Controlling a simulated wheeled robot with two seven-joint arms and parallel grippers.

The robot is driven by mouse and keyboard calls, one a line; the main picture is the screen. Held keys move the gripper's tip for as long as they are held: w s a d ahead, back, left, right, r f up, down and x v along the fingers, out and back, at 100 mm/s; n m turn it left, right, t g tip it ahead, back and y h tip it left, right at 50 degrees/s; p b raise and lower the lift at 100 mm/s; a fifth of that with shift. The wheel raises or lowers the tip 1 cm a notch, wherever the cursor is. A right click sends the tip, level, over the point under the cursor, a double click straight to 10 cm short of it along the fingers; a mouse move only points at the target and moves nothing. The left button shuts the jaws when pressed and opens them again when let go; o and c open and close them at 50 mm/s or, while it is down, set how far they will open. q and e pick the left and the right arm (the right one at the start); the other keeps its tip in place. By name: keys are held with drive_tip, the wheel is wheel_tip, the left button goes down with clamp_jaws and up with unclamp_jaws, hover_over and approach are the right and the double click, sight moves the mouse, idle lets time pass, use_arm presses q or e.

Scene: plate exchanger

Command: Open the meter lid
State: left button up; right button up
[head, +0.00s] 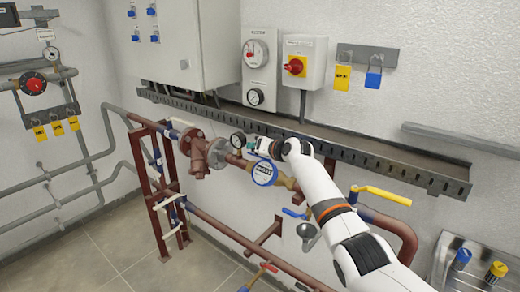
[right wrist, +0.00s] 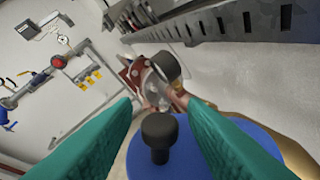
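The meter (head: 264,172) is a round blue piece with a pale labelled front, on the red-brown pipe in the middle of the head view. In the right wrist view its blue lid (right wrist: 205,150) fills the lower middle, with a black knob (right wrist: 159,130) standing up from it. My right gripper (head: 254,147) is just above the meter. In the right wrist view its two green fingers (right wrist: 160,108) are spread, one on each side of the knob, with gaps visible. I cannot tell if the lid is closed. My left gripper is not in view.
A small pressure gauge (head: 238,140) and a flanged red valve body (head: 197,152) sit left of the meter. A perforated cable tray (head: 350,155) runs along the wall behind my right arm. A yellow-handled valve (head: 380,194) is to the right.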

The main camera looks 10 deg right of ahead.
drive_tip(key=b+v, duration=0.2)
drive_tip(key=v, duration=1)
idle(0.4)
